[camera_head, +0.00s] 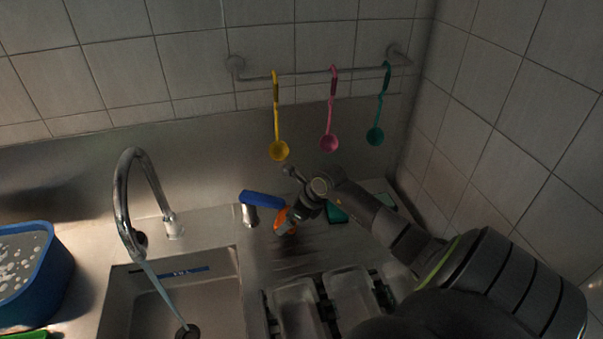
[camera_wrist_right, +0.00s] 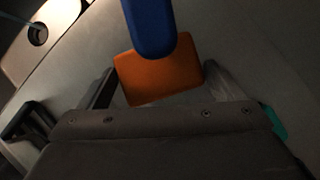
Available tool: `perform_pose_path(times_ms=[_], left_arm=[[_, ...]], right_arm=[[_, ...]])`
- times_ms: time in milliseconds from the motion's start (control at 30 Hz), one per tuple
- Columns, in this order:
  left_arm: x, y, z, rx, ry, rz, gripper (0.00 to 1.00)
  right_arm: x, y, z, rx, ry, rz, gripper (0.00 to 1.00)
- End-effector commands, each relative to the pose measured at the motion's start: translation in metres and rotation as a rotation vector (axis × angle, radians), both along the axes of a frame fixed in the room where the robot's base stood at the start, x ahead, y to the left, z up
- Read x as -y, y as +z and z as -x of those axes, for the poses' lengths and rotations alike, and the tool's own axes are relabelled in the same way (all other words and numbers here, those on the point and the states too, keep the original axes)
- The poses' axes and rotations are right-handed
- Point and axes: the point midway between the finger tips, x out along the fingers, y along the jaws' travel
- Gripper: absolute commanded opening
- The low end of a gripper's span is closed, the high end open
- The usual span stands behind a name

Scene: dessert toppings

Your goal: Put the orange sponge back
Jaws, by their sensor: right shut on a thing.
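The orange sponge (camera_head: 283,224) is at the back of the metal counter, right of the sink, at my right gripper (camera_head: 293,216). In the right wrist view the sponge (camera_wrist_right: 160,82) sits between the two fingers of my right gripper (camera_wrist_right: 160,88), which is shut on it. A blue bar (camera_wrist_right: 149,25) covers part of the sponge's upper edge there. In the head view this blue bar (camera_head: 262,199) lies just left of the sponge, above a short metal cylinder (camera_head: 250,216). I cannot tell whether sponge and bar touch. My left gripper is not in view.
A tap (camera_head: 127,205) runs water into the sink (camera_head: 150,300). A teal item (camera_head: 337,214) lies right of my gripper. Metal containers (camera_head: 298,308) stand in front. Yellow (camera_head: 278,150), pink (camera_head: 329,142) and green (camera_head: 375,135) ladles hang behind. A blue tub (camera_head: 45,290) is far left.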

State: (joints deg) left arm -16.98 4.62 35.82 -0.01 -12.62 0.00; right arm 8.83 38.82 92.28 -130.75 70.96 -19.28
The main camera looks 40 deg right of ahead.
Motion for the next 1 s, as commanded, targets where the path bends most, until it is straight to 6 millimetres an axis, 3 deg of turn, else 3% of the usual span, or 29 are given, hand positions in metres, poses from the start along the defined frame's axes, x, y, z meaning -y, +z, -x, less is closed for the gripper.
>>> perform_pose_path(times_ms=[100, 300, 433, 600, 967, 1000], left_arm=[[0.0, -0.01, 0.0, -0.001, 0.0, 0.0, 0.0], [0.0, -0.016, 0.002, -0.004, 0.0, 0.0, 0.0], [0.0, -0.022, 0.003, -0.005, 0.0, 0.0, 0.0], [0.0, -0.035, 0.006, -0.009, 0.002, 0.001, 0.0], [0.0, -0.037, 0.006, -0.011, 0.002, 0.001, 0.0], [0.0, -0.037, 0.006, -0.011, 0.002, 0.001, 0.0]], right_arm=[[0.029, -0.002, -0.008, 0.001, -0.004, 0.002, 0.69], [0.05, -0.001, -0.013, 0.001, 0.0, 0.0, 0.69], [0.05, -0.01, -0.014, 0.0, 0.0, -0.002, 0.69], [0.05, -0.035, -0.013, -0.001, 0.0, -0.002, 0.69], [0.05, -0.038, -0.013, 0.0, 0.001, 0.0, 0.69], [0.05, -0.038, -0.013, 0.0, 0.001, 0.0, 0.88]])
